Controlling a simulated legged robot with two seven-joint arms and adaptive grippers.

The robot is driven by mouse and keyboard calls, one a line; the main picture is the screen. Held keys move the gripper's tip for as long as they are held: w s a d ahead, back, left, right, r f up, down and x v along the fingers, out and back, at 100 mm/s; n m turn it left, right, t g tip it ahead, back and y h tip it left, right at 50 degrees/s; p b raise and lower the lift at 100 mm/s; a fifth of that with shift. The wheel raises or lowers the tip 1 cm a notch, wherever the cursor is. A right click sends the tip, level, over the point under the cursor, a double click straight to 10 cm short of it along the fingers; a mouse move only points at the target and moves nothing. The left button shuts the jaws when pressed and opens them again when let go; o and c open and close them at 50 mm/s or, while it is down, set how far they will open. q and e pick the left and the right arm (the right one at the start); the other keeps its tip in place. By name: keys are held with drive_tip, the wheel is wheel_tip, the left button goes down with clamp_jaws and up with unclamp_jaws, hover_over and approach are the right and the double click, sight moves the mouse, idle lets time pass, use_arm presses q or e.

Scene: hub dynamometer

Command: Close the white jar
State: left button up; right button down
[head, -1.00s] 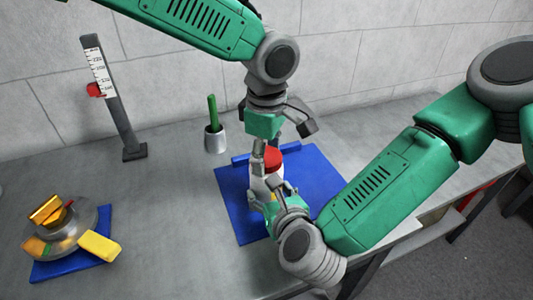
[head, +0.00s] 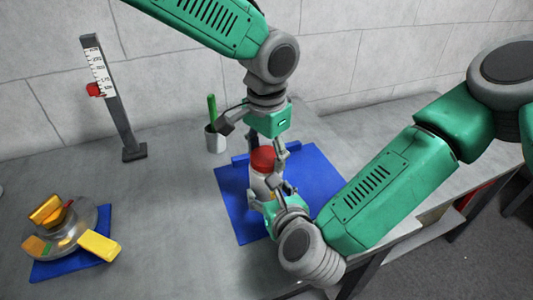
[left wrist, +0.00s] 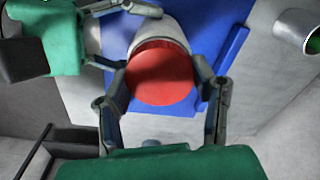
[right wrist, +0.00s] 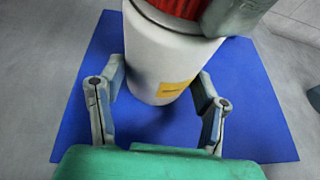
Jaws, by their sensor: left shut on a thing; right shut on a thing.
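The white jar (head: 257,186) stands about upright over the blue mat; I cannot tell whether its base touches the mat. It also shows in the right wrist view (right wrist: 165,50), with a yellow label. The red lid (head: 262,160) is on the jar's mouth, and its round top faces the left wrist view (left wrist: 162,78). I cannot tell how tightly it is seated. My left gripper (head: 265,152) points down from above and is shut on the lid. My right gripper (right wrist: 160,82) is shut on the jar's body from the front, below the lid.
The blue mat (head: 315,180) lies under the jar, with a raised bar at its back edge. A dark post (head: 120,110) with a scale stands farther left. A glass dish (head: 85,222) with yellow blocks is front left.

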use_arm(q)
drive_tip(key=m, duration=0.4)
drive_tip(key=shift+w+m, duration=0.15)
drive_tip(key=shift+m, duration=0.25)
use_arm(e)
drive_tip(key=shift+s+a, duration=0.1)
use_arm(q)
drive_tip(key=m, duration=0.6)
drive_tip(key=shift+m, duration=0.4)
drive_tip(key=m, duration=0.7)
drive_tip(key=shift+d, duration=0.1)
drive_tip(key=m, duration=0.4)
drive_tip(key=shift+m, duration=0.4)
drive_tip(key=o, duration=1)
use_arm(e)
drive_tip(key=shift+a, duration=0.1)
use_arm(q)
drive_tip(key=shift+o, duration=1.4)
drive_tip(key=shift+s+r, duration=0.15)
drive_tip(key=shift+r, duration=1)
drive_tip(key=shift+s+r, duration=0.15)
drive_tip(key=shift+r, duration=0.95)
